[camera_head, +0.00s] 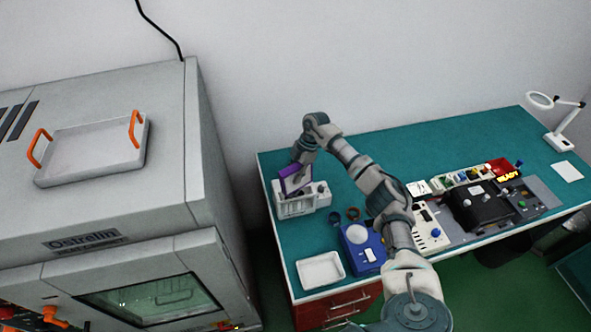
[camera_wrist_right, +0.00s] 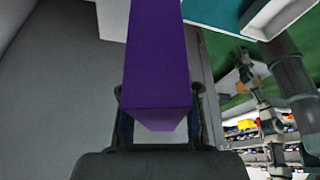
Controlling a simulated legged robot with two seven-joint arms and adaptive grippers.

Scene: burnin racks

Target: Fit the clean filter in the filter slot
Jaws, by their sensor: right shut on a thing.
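My right gripper (camera_head: 298,168) is at the left end of the teal bench and is shut on a purple-framed flat piece, which I take to be the filter (camera_head: 291,184). In the right wrist view the purple piece (camera_wrist_right: 158,65) fills the space between the fingers (camera_wrist_right: 158,112) and extends up out of the frame. In the head view it is tilted, over or partly in a white slotted holder (camera_head: 296,208); I cannot tell which. I cannot make out a filter slot for certain. My left gripper is not in view.
A blue device (camera_head: 356,238) and a white tray (camera_head: 320,270) are on the bench nearer to me. A black unit (camera_head: 478,207) and control panels stand to the right. A large grey oven (camera_head: 140,215) is at left, with an orange-handled tray (camera_head: 92,155) on top.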

